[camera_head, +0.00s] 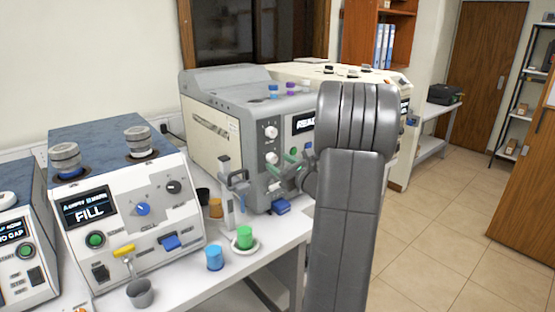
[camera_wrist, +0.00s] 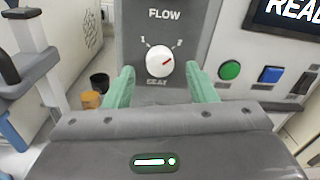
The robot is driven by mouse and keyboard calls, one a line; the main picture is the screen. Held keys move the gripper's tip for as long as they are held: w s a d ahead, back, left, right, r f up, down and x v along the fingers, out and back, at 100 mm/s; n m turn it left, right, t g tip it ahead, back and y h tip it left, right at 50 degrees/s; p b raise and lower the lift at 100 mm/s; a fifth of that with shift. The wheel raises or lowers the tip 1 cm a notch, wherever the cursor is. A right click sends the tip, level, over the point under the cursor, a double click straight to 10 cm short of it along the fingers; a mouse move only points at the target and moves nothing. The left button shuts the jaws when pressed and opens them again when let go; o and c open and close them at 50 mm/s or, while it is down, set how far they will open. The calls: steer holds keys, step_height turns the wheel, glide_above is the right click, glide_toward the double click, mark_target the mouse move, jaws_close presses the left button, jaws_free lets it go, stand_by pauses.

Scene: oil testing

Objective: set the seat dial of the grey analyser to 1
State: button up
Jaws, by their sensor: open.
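The grey analyser (camera_head: 228,88) stands on the bench, its front partly hidden by my arm in the head view. Its white seat dial (camera_wrist: 158,63) fills the middle of the wrist view, above the SEAT label and below the word FLOW. The dial also shows in the head view (camera_head: 272,157), below another white knob (camera_head: 271,132). My gripper (camera_wrist: 160,70) is open, with one green finger on each side of the dial. Contact with the dial cannot be told.
A green button (camera_wrist: 229,70) and a blue button (camera_wrist: 271,75) sit right of the dial, below a partly seen display. A grey stand (camera_head: 228,190) is left of my gripper. Green (camera_head: 244,238) and blue (camera_head: 214,257) cups stand near the bench edge. A white FILL analyser (camera_head: 120,215) is at left.

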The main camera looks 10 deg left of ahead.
steer(key=shift+x, duration=1.05)
steer(key=c, duration=1)
steer(key=shift+o, duration=0.2)
